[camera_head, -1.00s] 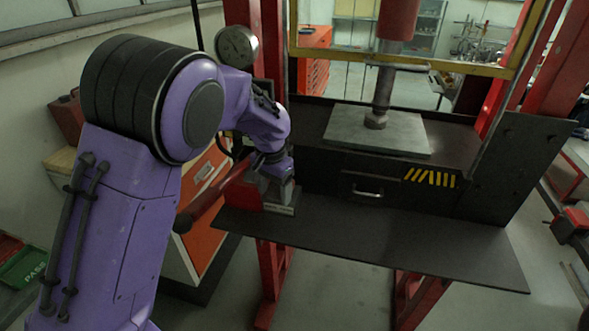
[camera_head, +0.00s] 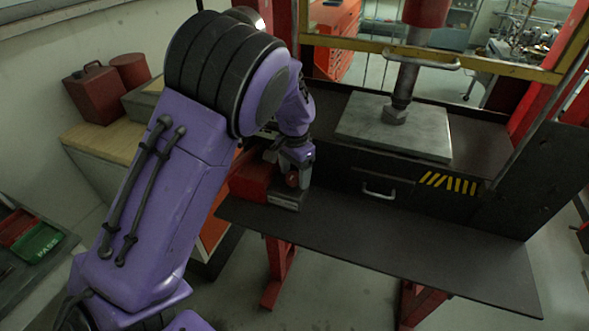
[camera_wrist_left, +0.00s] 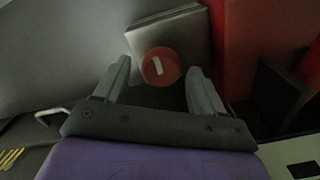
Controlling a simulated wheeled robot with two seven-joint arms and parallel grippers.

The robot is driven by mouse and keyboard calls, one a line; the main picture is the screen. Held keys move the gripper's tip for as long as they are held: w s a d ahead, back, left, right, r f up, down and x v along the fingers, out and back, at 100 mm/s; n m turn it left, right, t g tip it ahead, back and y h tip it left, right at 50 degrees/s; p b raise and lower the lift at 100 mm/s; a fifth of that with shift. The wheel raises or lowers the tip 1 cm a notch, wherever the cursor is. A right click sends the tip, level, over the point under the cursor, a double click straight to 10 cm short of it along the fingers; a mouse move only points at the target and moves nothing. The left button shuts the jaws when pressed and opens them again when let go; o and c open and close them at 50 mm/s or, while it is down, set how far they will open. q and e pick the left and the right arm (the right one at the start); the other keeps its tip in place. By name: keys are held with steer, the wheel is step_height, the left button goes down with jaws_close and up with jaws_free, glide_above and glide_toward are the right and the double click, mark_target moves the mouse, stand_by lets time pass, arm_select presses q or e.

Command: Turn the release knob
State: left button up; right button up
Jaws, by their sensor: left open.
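The release knob (camera_wrist_left: 161,67) is a round red knob with a white bar mark, set on a grey metal block (camera_wrist_left: 172,36). It also shows small and partly covered in the head view (camera_head: 292,179), at the front of the red housing (camera_head: 252,178) left of the press. My left gripper (camera_wrist_left: 158,74) is open, with one finger on each side of the knob in the wrist view. Whether the fingers touch it, I cannot tell. In the head view this gripper (camera_head: 297,172) is at the grey block. My right gripper is not in view.
A dark bench plate (camera_head: 400,245) stretches right of the block, clear on top. The press has a grey plate (camera_head: 395,130) under its ram (camera_head: 403,85) and a drawer handle (camera_head: 378,191). A red can (camera_head: 93,93) stands at the left.

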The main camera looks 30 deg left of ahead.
arm_select(q)
steer(key=shift+s+a, duration=0.1)
steer(key=shift+s, duration=0.25)
steer(key=c, duration=1.1)
steer(key=shift+o, duration=0.2)
